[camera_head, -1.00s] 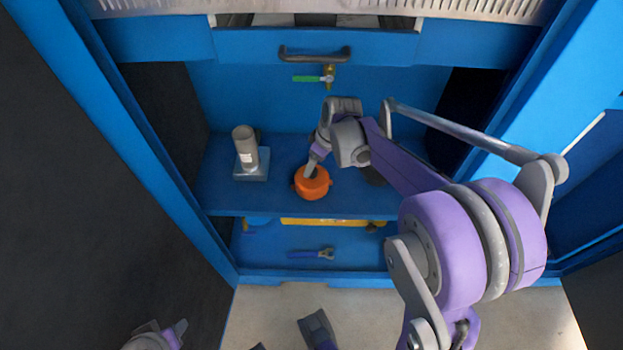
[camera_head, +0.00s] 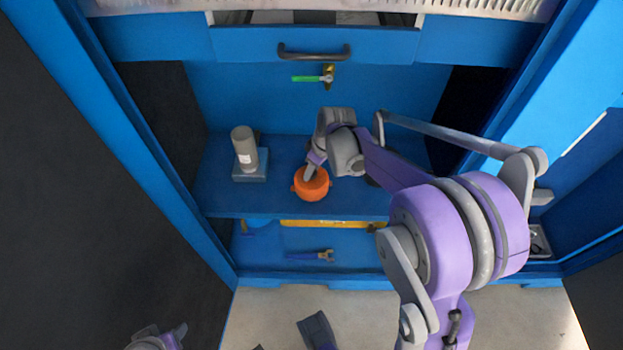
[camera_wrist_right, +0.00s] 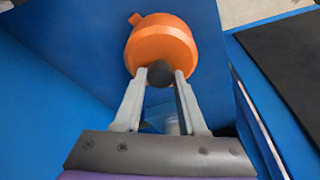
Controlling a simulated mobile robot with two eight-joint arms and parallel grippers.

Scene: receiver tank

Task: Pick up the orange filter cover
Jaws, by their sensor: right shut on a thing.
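The orange filter cover (camera_head: 311,187) is a round cap with side lugs at the upper blue shelf's front part. My right gripper (camera_head: 309,172) reaches it from above. In the right wrist view, the fingers (camera_wrist_right: 160,74) are closed around the dark knob on the orange cover (camera_wrist_right: 163,38). I cannot tell whether the cover touches the shelf or is slightly above it. My left gripper (camera_head: 165,338) shows only partly at the bottom left edge, away from the cover; its finger state is unclear.
A grey cylinder (camera_head: 245,148) on a square base stands left of the cover. A wrench (camera_head: 311,255) lies on the lower shelf (camera_head: 270,265). A drawer handle (camera_head: 314,52) and green-levered valve (camera_head: 308,79) are above. Cabinet sides bound the space.

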